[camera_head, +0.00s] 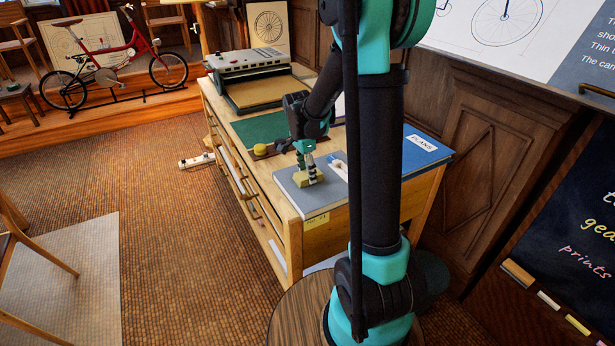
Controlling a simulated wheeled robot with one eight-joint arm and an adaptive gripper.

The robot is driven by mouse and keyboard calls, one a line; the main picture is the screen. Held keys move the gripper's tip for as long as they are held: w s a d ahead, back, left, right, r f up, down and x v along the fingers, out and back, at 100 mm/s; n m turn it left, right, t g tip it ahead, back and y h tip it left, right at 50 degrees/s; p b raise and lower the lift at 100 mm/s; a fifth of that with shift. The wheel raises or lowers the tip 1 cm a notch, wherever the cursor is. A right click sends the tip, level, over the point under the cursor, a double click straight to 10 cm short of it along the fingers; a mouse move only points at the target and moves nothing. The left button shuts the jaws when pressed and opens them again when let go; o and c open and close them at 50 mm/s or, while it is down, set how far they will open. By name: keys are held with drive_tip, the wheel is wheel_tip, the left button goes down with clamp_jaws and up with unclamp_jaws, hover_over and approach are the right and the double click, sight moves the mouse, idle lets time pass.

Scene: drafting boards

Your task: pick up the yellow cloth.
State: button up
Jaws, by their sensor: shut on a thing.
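The yellow cloth (302,180) is a small folded-looking piece at the near end of the wooden drawer cabinet (292,240), over a grey board or folder (290,192). My gripper (309,178) points down from above, with its fingers closed on the cloth. The fingers hide part of it. I cannot tell whether the cloth still touches the grey surface.
A small yellow round thing (260,148) sits on a brown strip behind the gripper. A blue folder labelled PLANS (425,152) lies to the right, partly behind my arm. A green mat (262,130) and a grey machine (250,62) are farther back.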

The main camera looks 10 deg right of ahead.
sight(307, 174)
wheel_tip(307, 174, up, 20)
idle(0.6)
drive_tip(key=o, duration=0.5)
drive_tip(key=c, duration=0.5)
drive_tip(key=shift+s, duration=0.15)
